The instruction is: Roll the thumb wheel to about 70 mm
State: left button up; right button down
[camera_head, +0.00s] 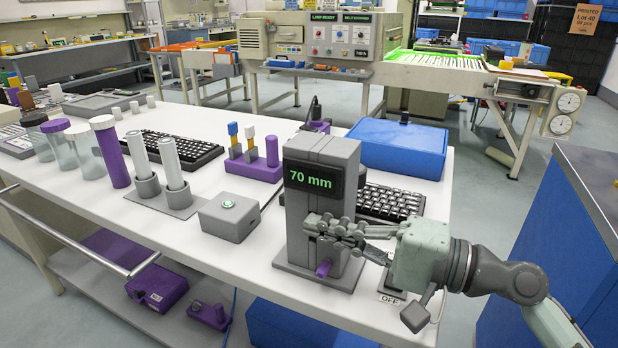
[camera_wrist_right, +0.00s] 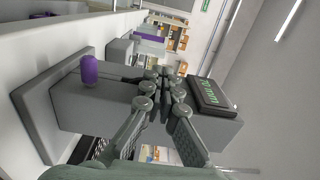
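A grey upright gauge (camera_head: 318,165) stands on the white table, and its display (camera_head: 312,181) reads 70 mm in green. A purple knob (camera_head: 323,268) sticks out low on its front; it also shows in the wrist view (camera_wrist_right: 90,70). I see no separate thumb wheel; it may be hidden behind my fingers. My right gripper (camera_head: 318,226) is at the gauge's front, below the display and above the purple knob. In the wrist view its fingers (camera_wrist_right: 166,76) are drawn close together, with nothing visibly held. Whether they touch the gauge is unclear. My left gripper is out of view.
A grey box with a green-lit button (camera_head: 228,204) stands left of the gauge. A blue box (camera_head: 398,148) and a black keyboard (camera_head: 392,201) are behind it. A purple holder (camera_head: 254,167) stands further left. An OFF label (camera_head: 389,299) lies near my right wrist.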

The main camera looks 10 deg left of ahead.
jog(key=shift+s+d, duration=0.1)
jog(key=b+v, duration=0.3)
jog(key=v, duration=0.2)
jog(key=shift+s+d, duration=0.3)
dwell(0.3)
